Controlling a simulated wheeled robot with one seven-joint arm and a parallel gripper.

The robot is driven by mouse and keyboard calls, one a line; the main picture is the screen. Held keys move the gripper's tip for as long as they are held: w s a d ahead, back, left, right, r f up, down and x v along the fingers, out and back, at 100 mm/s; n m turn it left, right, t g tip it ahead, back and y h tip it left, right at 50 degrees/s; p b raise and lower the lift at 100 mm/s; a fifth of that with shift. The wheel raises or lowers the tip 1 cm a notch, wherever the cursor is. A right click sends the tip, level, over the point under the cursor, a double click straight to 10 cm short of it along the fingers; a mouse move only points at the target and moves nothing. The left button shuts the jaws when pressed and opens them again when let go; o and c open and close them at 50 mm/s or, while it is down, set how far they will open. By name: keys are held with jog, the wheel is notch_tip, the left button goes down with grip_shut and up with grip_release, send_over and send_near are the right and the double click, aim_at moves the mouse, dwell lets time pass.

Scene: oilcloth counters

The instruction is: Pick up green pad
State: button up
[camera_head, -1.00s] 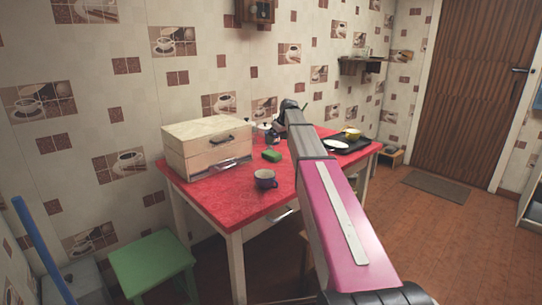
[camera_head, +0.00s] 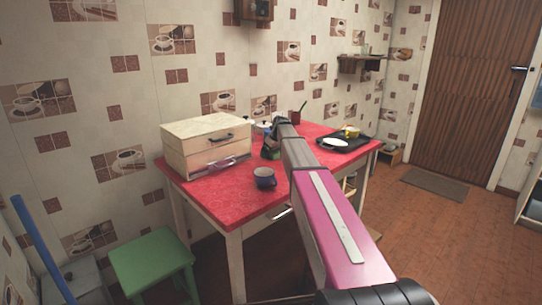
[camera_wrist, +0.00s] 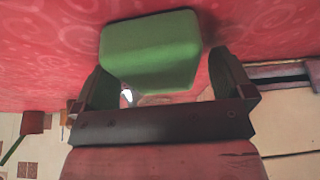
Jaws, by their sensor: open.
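The green pad (camera_wrist: 150,50) is a small rounded block on the red table (camera_head: 215,197). In the head view the pad (camera_head: 274,155) is partly hidden by my gripper (camera_head: 268,148), which is down near the tabletop. In the wrist view my gripper (camera_wrist: 160,68) is open, with one finger on each side of the pad. The near part of the pad lies between the fingers, and gaps seem to show on both sides. I cannot tell whether either finger touches it.
A wooden drawer box (camera_head: 208,142) stands left of the pad. A dark blue mug (camera_head: 264,178) stands in front of it. A black tray (camera_head: 349,143) with a white plate (camera_head: 335,143) lies at the right. A green stool (camera_head: 151,262) stands at lower left.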

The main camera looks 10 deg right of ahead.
jog(key=shift+f, duration=0.15)
dwell(0.3)
jog(key=c, duration=1)
notch_tip(320, 180, up, 10)
jog(key=shift+r, duration=0.2)
jog(key=shift+o, duration=0.3)
